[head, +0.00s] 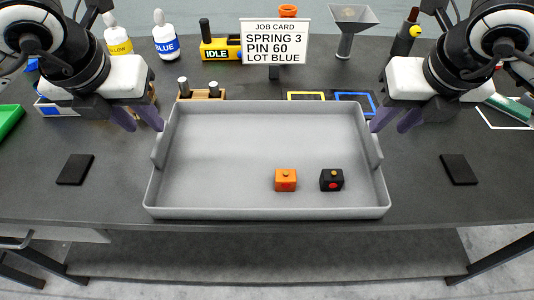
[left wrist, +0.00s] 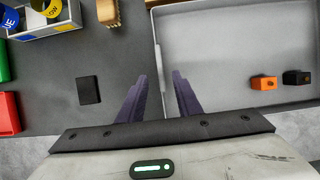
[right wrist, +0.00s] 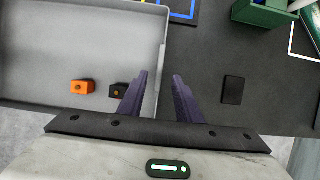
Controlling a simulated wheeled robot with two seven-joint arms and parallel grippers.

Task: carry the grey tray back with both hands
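The grey tray (head: 230,150) sits on the dark table near its front edge, with a raised handle on each short side. An orange block (head: 286,180) and a black block (head: 331,180) are inside it, toward the front right. My left gripper (head: 146,128) is open at the tray's left side; in the left wrist view its fingers (left wrist: 160,75) lie on either side of the tray's wall. My right gripper (head: 389,130) is open at the right side, its fingers (right wrist: 160,75) also on either side of the wall. I cannot tell their height above the handles.
A job card (head: 275,42) stands behind the tray, with a wooden block holding pegs (head: 201,94) and yellow and blue outlined squares (head: 355,100) in front of it. Black pads (head: 75,169) (head: 459,169) lie on both sides. Bottles and a funnel (head: 352,22) stand farther back.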

